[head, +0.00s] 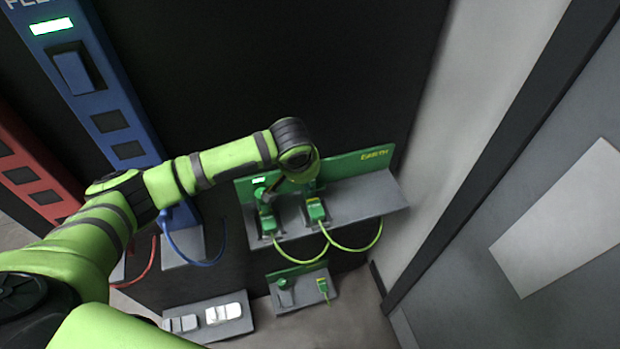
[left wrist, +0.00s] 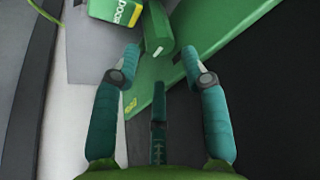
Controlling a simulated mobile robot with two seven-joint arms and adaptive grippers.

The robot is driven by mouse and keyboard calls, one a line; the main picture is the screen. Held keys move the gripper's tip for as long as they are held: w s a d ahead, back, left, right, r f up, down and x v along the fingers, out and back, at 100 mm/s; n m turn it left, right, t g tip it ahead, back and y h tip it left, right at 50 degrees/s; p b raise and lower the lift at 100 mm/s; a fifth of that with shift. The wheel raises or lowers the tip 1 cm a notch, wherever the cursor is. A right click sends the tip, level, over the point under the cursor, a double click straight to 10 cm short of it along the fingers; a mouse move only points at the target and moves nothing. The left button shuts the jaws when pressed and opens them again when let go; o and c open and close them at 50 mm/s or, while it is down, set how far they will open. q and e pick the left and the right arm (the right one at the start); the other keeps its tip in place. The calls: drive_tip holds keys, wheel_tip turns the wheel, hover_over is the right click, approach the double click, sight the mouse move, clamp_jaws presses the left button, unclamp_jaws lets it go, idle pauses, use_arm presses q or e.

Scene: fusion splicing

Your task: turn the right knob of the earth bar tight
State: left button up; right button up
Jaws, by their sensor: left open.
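The earth bar is a green panel (head: 375,161) with a grey shelf, on the dark wall in the head view. In the left wrist view my left gripper (left wrist: 159,52) is open. A green knob (left wrist: 156,28) with a white mark stands just ahead of the fingertips, roughly centred between them. No contact shows. A green plug labelled DOOR (left wrist: 114,11) sits beside the knob. My right gripper is in neither view.
Two green plugs, left (head: 268,224) and right (head: 316,210), carry looping green cables below the shelf. A smaller green unit (head: 298,271) and a grey tray (head: 240,327) sit lower. Blue (head: 110,95) and red (head: 35,165) bars stand left. A pale wall rises right.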

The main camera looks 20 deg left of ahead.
sight(314, 188)
use_arm(q)
drive_tip(key=x, duration=0.5)
drive_tip(key=shift+w+p, duration=0.1)
drive_tip(key=shift+p, duration=0.3)
drive_tip(key=c, duration=0.8)
